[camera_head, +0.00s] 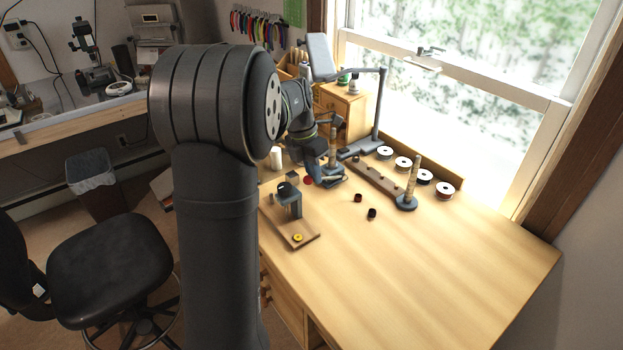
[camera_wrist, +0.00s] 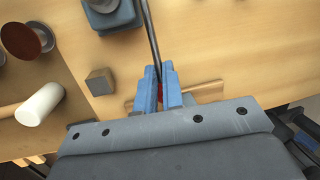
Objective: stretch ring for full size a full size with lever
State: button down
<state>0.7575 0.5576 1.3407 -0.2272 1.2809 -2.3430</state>
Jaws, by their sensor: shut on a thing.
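A grey-blue stretcher (camera_head: 291,200) stands on a wooden base board near the left side of the bench. Part of a grey-blue block, likely the same device, shows at the top of the wrist view (camera_wrist: 112,14). A thin metal lever rod (camera_wrist: 151,35) runs down to my gripper (camera_wrist: 160,88). My blue fingers are shut on the lever's red end, of which a bit shows between them. In the head view the red end (camera_head: 308,181) shows beside my gripper (camera_head: 313,175). I cannot make out a ring on the stretcher.
Two tapered wooden sticks on bases (camera_head: 412,180) (camera_head: 333,150) stand behind. Two small dark red pieces (camera_head: 358,198) (camera_head: 372,213) lie mid-bench. The bench's right front is clear.

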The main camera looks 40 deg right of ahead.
jog(key=d+r, duration=0.2)
jog(key=r, duration=0.1)
jog(key=shift+d, duration=0.2)
jog(key=shift+s+d+r, duration=0.1)
jog(key=shift+d+r, duration=0.5)
jog(key=shift+d, duration=0.2)
jog(key=shift+d+r, duration=0.2)
jog(key=shift+d, duration=0.35)
jog(key=shift+s, duration=0.1)
jog(key=c, duration=1.6)
grip_release()
jog(key=shift+d, duration=0.1)
jog(key=shift+o, duration=0.3)
jog(key=shift+r, duration=0.1)
